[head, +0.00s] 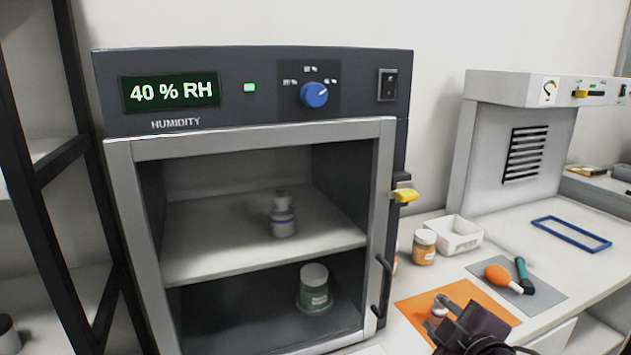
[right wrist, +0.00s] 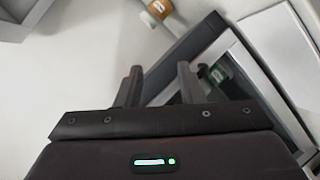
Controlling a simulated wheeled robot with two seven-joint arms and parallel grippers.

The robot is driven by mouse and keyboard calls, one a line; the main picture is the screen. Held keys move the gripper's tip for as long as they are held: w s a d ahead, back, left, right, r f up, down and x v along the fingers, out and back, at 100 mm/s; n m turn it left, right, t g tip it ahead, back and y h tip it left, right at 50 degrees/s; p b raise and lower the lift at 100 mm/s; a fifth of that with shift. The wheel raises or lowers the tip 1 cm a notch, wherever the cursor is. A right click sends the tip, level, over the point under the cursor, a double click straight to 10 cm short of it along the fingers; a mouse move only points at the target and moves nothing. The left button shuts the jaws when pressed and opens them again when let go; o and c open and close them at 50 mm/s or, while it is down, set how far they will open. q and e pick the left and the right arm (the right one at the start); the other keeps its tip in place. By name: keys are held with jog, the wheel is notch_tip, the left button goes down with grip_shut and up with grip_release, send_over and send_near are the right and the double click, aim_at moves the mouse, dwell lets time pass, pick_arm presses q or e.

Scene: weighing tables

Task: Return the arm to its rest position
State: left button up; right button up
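My right gripper (head: 458,316) shows at the bottom right of the head view, over the orange mat (head: 412,308). In the right wrist view its two fingers (right wrist: 159,76) stand apart with nothing held between them. My left gripper is not in view.
The humidity cabinet (head: 250,60) reads 40 % RH; a white bottle (head: 282,215) and a green-labelled jar (head: 314,290) stand inside. Right of it are an orange jar (head: 424,246), a white tray (head: 466,241), an orange blower (head: 500,275) and a blue frame (head: 571,231).

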jog(key=s+a+f+m+g, duration=0.2)
jog(key=s+f+m+g, duration=0.85)
jog(key=s+f, duration=1.05)
notch_tip(320, 180, down, 28)
jog(key=w+n+g+p, duration=0.1)
jog(key=g, duration=0.1)
jog(key=s+d+f, duration=0.1)
jog(key=s+f, duration=0.8)
jog(key=s, duration=0.1)
jog(key=s+d+f+p, duration=0.1)
jog(key=s+d+f, duration=0.1)
jog(key=s+f, duration=0.7)
jog(key=shift+s+d+f+g+h, duration=0.3)
jog(key=shift+s+g+h, duration=0.1)
jog(key=shift+s, duration=0.2)
jog(key=shift+n, duration=0.25)
